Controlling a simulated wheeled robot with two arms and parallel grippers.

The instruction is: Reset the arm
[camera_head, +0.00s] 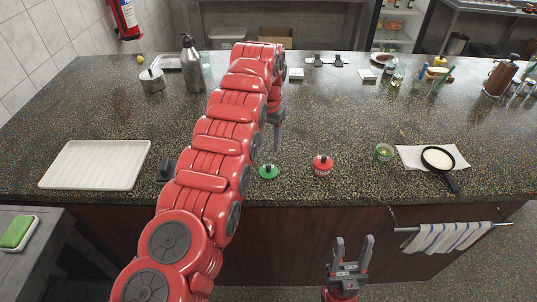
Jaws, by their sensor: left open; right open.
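My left arm reaches from the bottom left far over the dark speckled counter (340,120). Its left gripper (276,143) points down above the counter, seen side-on, open, with nothing visible in it. The arm hides part of the counter behind it. My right gripper (354,243) is at the bottom right of centre, in front of the counter, pointing up. Its two fingers are apart and empty.
A green-lidded item (269,172) and a red-lidded item (322,165) stand near the front edge, below the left gripper. A white tray (95,165) lies left; a black pan (438,158) is right. A striped towel (447,237) hangs from the counter front.

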